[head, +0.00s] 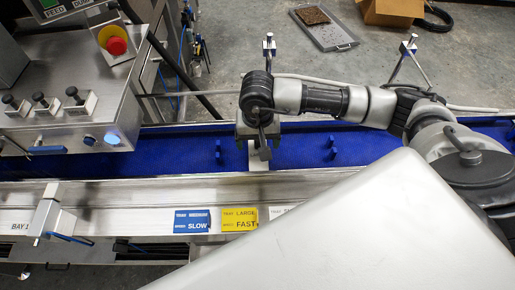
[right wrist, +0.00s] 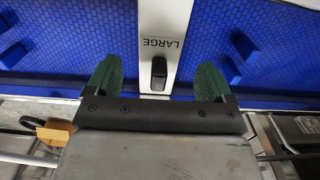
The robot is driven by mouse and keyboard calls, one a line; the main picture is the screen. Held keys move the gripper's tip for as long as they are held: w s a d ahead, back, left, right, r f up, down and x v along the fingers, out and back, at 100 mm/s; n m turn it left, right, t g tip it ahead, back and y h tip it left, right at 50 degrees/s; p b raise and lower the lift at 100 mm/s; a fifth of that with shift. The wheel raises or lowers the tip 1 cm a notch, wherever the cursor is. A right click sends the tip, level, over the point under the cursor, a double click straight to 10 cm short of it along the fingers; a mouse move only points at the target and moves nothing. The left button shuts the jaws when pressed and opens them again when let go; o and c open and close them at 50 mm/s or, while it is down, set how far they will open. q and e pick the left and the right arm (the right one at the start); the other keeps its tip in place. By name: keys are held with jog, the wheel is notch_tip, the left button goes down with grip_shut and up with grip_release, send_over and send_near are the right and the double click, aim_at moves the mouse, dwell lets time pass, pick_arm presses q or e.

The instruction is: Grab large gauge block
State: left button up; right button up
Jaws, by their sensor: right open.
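The large gauge block (right wrist: 163,22) is a pale grey bar marked LARGE, lying across the blue belt. A black handle (right wrist: 158,73) stands on it. In the head view only a small end of the block (head: 257,166) shows below my right gripper (head: 262,148), which hides the rest. In the right wrist view my right gripper (right wrist: 157,80) is open, with one green fingertip on each side of the handle and a visible gap to it on both sides. My left gripper is not in view.
The blue belt (head: 185,150) carries small blue upright cleats. A steel control box (head: 70,90) with a red button (head: 117,46) stands at the left. Blue SLOW (head: 192,221) and yellow FAST (head: 240,220) labels sit on the near rail. A BAY 1 bracket (head: 50,215) is at the lower left.

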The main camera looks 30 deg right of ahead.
notch_tip(320, 180, down, 4)
jog(key=shift+w+d+f, duration=0.1)
jog(key=shift+w+f, duration=0.05)
jog(key=shift+f, duration=0.05)
jog(key=shift+c, duration=0.3)
jog(key=shift+r, duration=0.1)
jog(key=c, duration=1.1)
